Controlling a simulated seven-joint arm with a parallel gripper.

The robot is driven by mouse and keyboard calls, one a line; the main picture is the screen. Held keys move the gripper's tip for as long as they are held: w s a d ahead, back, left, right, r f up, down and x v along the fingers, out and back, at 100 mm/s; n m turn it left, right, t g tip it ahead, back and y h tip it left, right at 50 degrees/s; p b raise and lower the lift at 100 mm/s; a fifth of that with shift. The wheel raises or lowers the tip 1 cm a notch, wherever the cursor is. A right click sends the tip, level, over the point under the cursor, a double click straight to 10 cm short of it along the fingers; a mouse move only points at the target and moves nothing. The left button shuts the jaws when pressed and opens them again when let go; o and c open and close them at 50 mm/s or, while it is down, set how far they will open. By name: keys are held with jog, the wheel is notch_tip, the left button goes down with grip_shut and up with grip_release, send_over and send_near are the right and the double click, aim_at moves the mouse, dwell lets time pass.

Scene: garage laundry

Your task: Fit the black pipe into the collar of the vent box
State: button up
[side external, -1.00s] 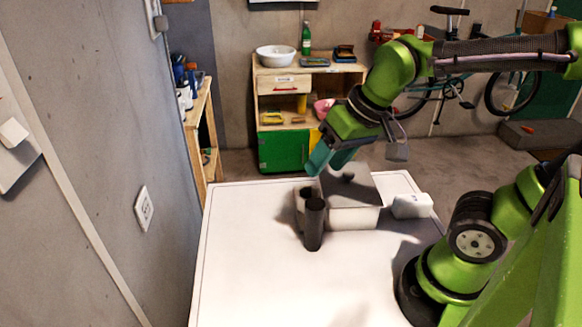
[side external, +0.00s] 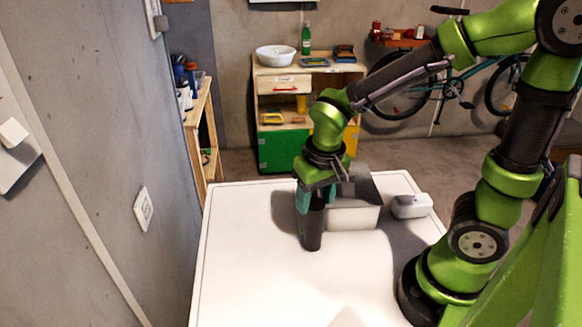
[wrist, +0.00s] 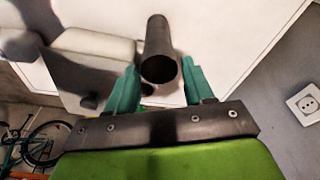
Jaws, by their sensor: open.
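The black pipe (side external: 313,232) stands upright on the white table, in front of the left end of the vent box (side external: 353,217). My gripper (side external: 315,203) is open and points down at the pipe's upper part. In the wrist view the pipe (wrist: 157,40) shows its open top rim between the two teal fingers of my gripper (wrist: 158,83), with a gap visible on each side. The pale grey vent box (wrist: 95,45) also shows at the left of the wrist view. Its collar is hidden behind my gripper and the pipe in the side view.
A small white object (side external: 411,206) lies right of the vent box. The white table (side external: 260,285) is clear at the front and left. A grey wall with a socket (side external: 144,209) runs along the left. A shelf unit (side external: 285,150) stands well behind the table.

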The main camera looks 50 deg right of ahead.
aim_at(313, 215)
jog(key=f, duration=0.5)
jog(key=shift+w+d+f, duration=0.15)
jog(key=shift+w+f, duration=0.05)
jog(key=shift+f, duration=0.15)
jog(key=c, duration=0.7)
